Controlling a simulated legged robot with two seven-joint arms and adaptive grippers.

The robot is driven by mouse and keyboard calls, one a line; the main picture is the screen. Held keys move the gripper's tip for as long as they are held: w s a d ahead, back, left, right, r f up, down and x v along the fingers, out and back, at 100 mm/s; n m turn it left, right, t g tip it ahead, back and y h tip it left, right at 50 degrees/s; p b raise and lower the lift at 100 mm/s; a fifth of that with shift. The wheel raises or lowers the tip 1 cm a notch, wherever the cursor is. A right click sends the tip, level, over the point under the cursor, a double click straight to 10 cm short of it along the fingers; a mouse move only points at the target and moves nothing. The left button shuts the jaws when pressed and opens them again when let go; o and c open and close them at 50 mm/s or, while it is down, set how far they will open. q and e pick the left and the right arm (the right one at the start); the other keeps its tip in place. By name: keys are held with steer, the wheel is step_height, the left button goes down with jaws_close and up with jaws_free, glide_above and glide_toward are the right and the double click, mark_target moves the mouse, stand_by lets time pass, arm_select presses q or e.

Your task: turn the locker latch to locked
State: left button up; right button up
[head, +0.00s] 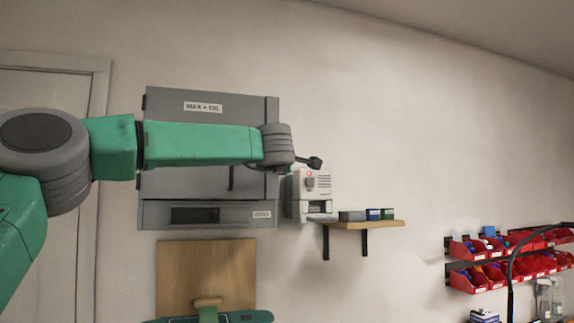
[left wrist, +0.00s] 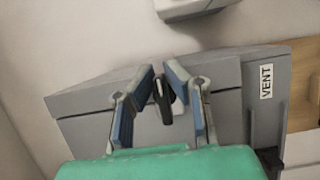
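The grey locker (head: 213,100) hangs on the wall, with my left arm stretched across its front. The dark latch (left wrist: 163,97) shows in the left wrist view on the locker's grey face (left wrist: 85,130). My left gripper (left wrist: 160,68) has its two blue-padded fingers spread, one on each side of the latch. The latch lies between them; I cannot tell whether the pads touch it. In the head view my wrist hides this spot and most of the gripper.
A white box (head: 325,181) with a red light is on the wall just right of the locker. A wooden shelf (head: 385,224) with small boxes is beside it. A wooden panel (head: 175,265) is below the locker. Red bins (head: 480,283) are at far right.

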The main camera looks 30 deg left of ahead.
arm_select(q)
steer(key=o, duration=0.4)
steer(key=shift+a+f, duration=0.15)
steer(key=shift+f, duration=0.25)
steer(key=shift+s+a+r, duration=0.15)
steer(key=shift+s+a, duration=0.05)
steer(key=shift+a, duration=0.05)
steer(key=v, duration=1.1)
steer(key=shift+s+d, duration=0.2)
